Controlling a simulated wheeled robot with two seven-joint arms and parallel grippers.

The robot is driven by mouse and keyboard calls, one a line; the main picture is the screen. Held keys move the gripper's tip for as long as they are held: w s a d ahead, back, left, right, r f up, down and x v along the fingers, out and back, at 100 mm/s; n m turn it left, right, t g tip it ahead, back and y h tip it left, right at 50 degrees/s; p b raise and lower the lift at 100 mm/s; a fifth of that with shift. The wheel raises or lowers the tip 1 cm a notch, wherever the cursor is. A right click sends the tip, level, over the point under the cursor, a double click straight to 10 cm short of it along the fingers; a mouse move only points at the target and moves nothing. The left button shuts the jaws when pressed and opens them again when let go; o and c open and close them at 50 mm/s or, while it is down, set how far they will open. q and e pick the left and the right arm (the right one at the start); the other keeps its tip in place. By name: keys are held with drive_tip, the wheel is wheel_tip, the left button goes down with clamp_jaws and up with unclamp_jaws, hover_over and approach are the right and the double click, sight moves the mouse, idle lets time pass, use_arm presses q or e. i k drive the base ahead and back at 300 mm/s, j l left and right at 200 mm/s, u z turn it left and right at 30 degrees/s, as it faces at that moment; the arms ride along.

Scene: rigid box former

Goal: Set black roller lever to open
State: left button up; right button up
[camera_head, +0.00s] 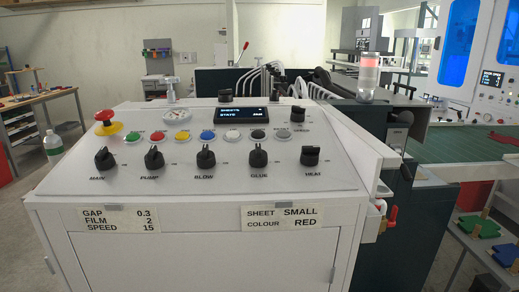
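On the right side of the white machine a dark bracket with a small label plate (398,135) stands out. I cannot read the label or tell whether the lever is set open or closed. The white control panel (330,178) with its black knobs fills the middle of the view. Neither of my grippers is in view, so nothing of mine touches the lever.
A red emergency stop (106,119) and several coloured buttons sit on the panel. A signal light (368,75) stands behind the bracket. A red-handled valve (383,222) sits below the lever. A green conveyor (465,142) lies to the right. Open floor shows at left.

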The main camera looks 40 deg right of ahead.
sight(407, 176)
drive_tip(key=z, duration=2.2)
